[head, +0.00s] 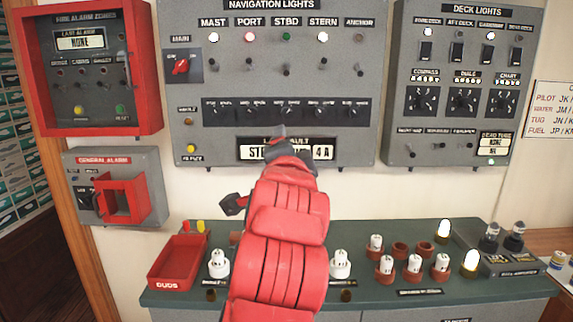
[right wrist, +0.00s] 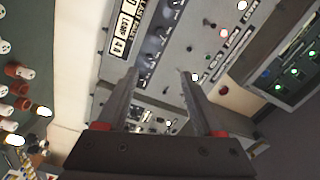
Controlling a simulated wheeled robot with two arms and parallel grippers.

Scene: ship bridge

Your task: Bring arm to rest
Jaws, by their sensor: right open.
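My right arm (head: 275,245) is red and rises from the bottom middle of the head view, in front of the console and the lower edge of the navigation lights panel (head: 350,95). Dark parts at its far end show against the panel, and the jaws are not clear there. In the right wrist view my right gripper (right wrist: 158,72) is open, its two fingers apart with nothing between them. It points toward the grey panel (right wrist: 205,35), which looks tilted in that view. My left gripper is not in view.
The green console (head: 390,295) carries a red DUDS tray (head: 165,283), white bulbs in sockets, red rings and lit lamps. The alarm box (head: 145,65), general alarm box (head: 150,170) and deck lights panel (head: 400,150) hang on the wall. The arm partly covers the lamp fault display (head: 318,152).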

